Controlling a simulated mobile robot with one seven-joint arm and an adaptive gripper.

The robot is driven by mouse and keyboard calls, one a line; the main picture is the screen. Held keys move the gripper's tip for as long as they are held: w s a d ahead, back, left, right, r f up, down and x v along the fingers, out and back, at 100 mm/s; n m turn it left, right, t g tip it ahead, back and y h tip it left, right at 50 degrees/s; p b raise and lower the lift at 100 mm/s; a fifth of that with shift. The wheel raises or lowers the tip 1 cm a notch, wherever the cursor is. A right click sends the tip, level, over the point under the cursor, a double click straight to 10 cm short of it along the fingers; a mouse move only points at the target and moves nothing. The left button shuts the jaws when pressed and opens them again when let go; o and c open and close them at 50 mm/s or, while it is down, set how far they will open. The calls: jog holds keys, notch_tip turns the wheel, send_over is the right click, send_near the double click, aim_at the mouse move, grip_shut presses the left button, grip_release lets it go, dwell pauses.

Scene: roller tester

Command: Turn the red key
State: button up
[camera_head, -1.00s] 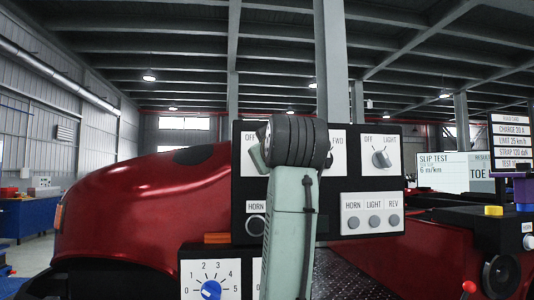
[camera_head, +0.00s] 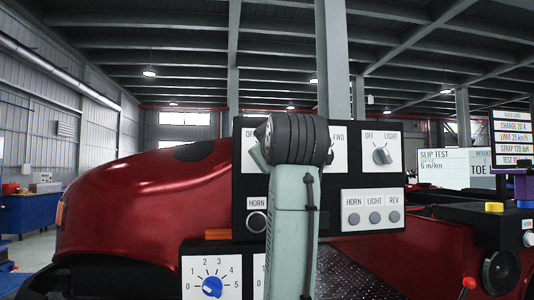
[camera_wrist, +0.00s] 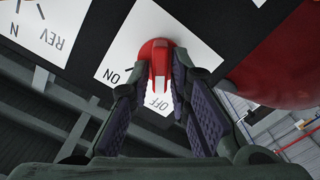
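The red key (camera_wrist: 159,60) stands out from a white plate (camera_wrist: 118,68) marked ON and OFF in the wrist view. My gripper (camera_wrist: 154,76) is open, with its two dark, ridged fingers pointing at the plate. The key lies between the fingertips, close to the right one. A gap shows on the left side, and I cannot tell whether the right finger touches the key. In the head view my arm hides the key and most of my gripper; part of a plate marked OFF (camera_head: 250,136) shows left of the arm.
The black control panel (camera_head: 335,222) also carries a light switch (camera_head: 381,155), a three-button plate (camera_head: 373,209) and a horn button (camera_head: 257,222). A blue dial (camera_head: 212,287) sits below. A red rounded body (camera_head: 140,205) bulges out beside the panel, also near the right finger (camera_wrist: 285,70).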

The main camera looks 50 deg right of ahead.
jog(key=shift+o, duration=1.2)
jog(key=v, duration=1.2)
